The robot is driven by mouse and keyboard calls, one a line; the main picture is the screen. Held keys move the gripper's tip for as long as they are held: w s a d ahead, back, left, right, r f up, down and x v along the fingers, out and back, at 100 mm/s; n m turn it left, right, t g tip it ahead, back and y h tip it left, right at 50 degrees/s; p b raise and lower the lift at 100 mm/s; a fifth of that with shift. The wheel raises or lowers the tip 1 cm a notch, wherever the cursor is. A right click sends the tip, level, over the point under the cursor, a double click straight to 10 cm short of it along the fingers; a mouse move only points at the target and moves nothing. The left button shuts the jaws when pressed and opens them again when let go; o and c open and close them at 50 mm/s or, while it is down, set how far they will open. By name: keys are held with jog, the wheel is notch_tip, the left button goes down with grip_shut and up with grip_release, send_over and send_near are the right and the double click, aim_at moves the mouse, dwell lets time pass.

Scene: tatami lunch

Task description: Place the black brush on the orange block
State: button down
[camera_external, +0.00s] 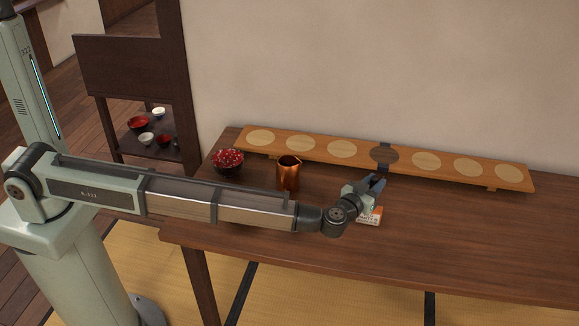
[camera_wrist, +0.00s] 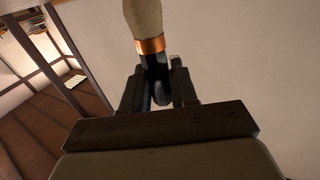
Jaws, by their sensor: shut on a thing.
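My gripper (camera_external: 374,184) is above the middle of the table, pointing toward the back. In the wrist view my gripper (camera_wrist: 156,78) is shut on the brush (camera_wrist: 146,18), which has a pale tan end, a copper band and a dark part between the fingers. The brush cannot be made out clearly in the external view. A small white and orange block with lettering (camera_external: 369,217) sits on the table just below my gripper, partly hidden by it. I cannot tell for certain that it is the orange block.
A long raised wooden board (camera_external: 313,146) with several round inlays runs along the back of the table (camera_external: 460,237). A copper pitcher (camera_external: 289,174) and a dark bowl of red things (camera_external: 228,164) stand at the left. The table's right side is clear.

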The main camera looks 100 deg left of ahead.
jog(key=shift+f, duration=0.9)
jog(key=shift+f, duration=0.1)
jog(key=c, duration=0.9)
grip_release()
jog(key=v, duration=1.2)
